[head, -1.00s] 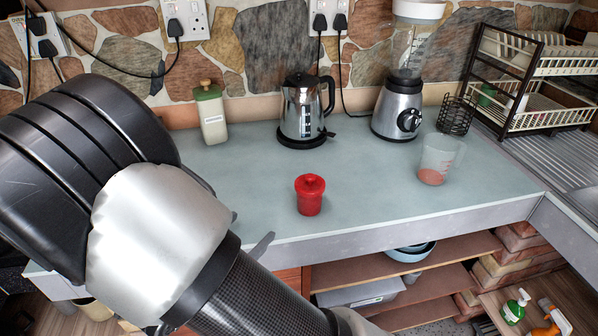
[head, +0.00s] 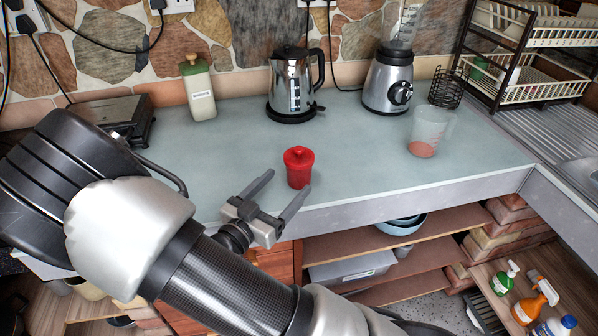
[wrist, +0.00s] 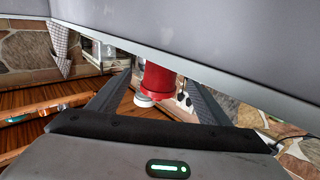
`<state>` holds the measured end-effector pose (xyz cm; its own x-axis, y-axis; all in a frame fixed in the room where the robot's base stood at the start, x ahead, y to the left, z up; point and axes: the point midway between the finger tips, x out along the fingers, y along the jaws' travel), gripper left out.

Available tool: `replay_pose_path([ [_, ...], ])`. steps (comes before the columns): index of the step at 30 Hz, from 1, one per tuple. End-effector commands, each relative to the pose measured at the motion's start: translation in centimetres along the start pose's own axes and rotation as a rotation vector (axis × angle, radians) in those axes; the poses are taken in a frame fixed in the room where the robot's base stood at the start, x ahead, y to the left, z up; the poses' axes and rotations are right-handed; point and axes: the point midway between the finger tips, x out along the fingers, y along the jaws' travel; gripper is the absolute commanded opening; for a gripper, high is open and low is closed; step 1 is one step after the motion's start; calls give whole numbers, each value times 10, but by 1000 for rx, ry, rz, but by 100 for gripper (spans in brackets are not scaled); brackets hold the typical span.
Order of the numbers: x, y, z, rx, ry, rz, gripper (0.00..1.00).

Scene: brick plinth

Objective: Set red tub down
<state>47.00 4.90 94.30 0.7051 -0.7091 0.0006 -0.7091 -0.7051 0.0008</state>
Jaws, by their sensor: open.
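The red tub (head: 299,168), with a knobbed lid, stands upright on the pale blue-grey countertop (head: 365,160) close to its front edge. My gripper (head: 288,182) is open at the front edge. Its two fingers point toward the tub, one tip on the left and one near the tub's lower right. In the wrist view the red tub (wrist: 160,80) shows between the spread fingers (wrist: 158,84), with a gap on both sides. I cannot tell how far the fingertips reach around it.
A kettle (head: 293,85), a blender (head: 388,80) and a green-lidded canister (head: 198,88) stand along the back. A measuring jug (head: 430,132) is to the right, beside the dish rack (head: 535,60). Open shelves (head: 390,255) lie under the counter. The counter around the tub is clear.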

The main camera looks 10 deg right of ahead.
Motion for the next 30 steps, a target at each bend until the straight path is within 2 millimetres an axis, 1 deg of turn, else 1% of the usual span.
replay_pose_path([
  [4,12,0,-2,1,0,2,72],
  [9,38,-1,-6,1,1,3,72],
  [12,49,-2,-5,1,0,2,72],
  [15,53,-2,-6,1,0,-1,72],
  [21,54,-2,-6,1,-1,-1,72],
  [23,54,-2,-6,1,-1,-1,61],
  [24,54,-2,-6,1,-1,-1,55],
  [26,53,-2,-6,1,-1,-1,44],
  [30,53,-2,-6,1,-1,0,21],
])
